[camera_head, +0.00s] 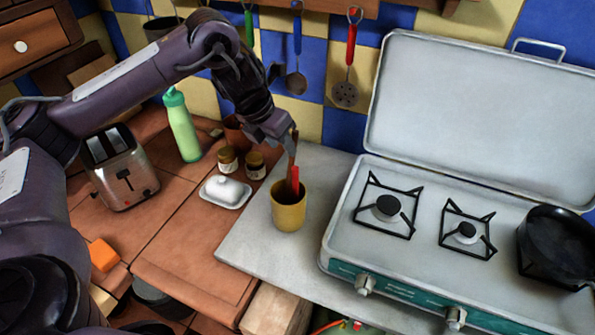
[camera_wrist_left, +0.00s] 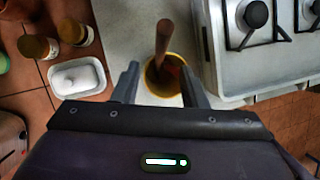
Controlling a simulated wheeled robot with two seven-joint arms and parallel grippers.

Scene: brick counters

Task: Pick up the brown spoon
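The brown spoon (camera_head: 292,149) stands upright in a yellow cup (camera_head: 289,216), its top end above the rim. In the left wrist view the spoon (camera_wrist_left: 163,42) rises from the cup (camera_wrist_left: 152,78), its lower part hidden inside. A red utensil (camera_head: 294,182) also stands in the cup. My left gripper (camera_head: 283,136) is above the cup, close to the top of the spoon. In the left wrist view my left gripper's fingers (camera_wrist_left: 160,70) are apart, with the spoon showing between and beyond their tips. I cannot tell whether they touch it. My right gripper is not in view.
A camping stove (camera_head: 340,240) with an open lid stands right of the cup, with a black pan (camera_head: 558,243). A white butter dish (camera_head: 226,191), two jars (camera_head: 255,166), a green bottle (camera_head: 182,126) and a toaster (camera_head: 121,167) stand left. Utensils hang behind. Counter in front is clear.

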